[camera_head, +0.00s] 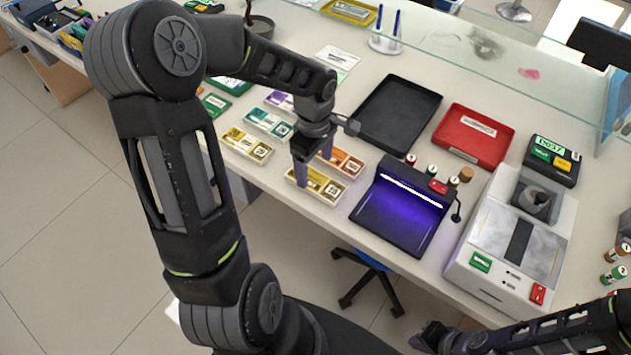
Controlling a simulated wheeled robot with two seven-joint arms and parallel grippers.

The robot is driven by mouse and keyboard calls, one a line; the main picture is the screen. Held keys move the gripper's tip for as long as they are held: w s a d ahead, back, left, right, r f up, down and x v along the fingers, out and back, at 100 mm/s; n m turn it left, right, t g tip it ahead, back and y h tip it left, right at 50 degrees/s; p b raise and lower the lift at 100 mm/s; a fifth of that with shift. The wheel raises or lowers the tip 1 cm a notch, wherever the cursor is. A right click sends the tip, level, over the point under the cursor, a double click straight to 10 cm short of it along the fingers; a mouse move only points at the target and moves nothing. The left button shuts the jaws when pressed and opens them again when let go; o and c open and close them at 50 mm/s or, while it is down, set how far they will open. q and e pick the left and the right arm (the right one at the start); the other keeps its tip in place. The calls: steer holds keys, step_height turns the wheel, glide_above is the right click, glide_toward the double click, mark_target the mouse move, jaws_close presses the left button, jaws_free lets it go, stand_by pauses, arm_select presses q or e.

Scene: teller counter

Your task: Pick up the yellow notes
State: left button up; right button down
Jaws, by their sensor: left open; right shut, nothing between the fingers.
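Yellow notes (323,188) lie in a sectioned tray at the counter's front edge, left of the purple-lit device. My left gripper (313,168) is open and points down at this tray, with one finger at its left part and the other near its back side. I cannot tell whether the fingers touch the notes. A second tray of yellowish notes (246,145) lies further left. My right gripper (430,338) is at the bottom, off the counter's front edge, shut and empty.
Orange notes (343,162) lie right behind the yellow ones, with teal notes (268,123) to the left. A purple-lit device (400,215) stands close on the right. A black tray (398,110), red tray (473,138) and grey machine (510,240) fill the right side.

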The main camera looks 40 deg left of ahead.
mark_target(315, 181)
arm_select(q)
step_height(315, 181, down, 5)
steer(key=shift+d+f+p, duration=0.1)
steer(key=shift+p, duration=0.55)
steer(key=shift+c, duration=0.3)
steer(key=c, duration=1.5)
steer(key=shift+o, duration=0.2)
step_height(315, 181, up, 10)
steer(key=b, duration=0.1)
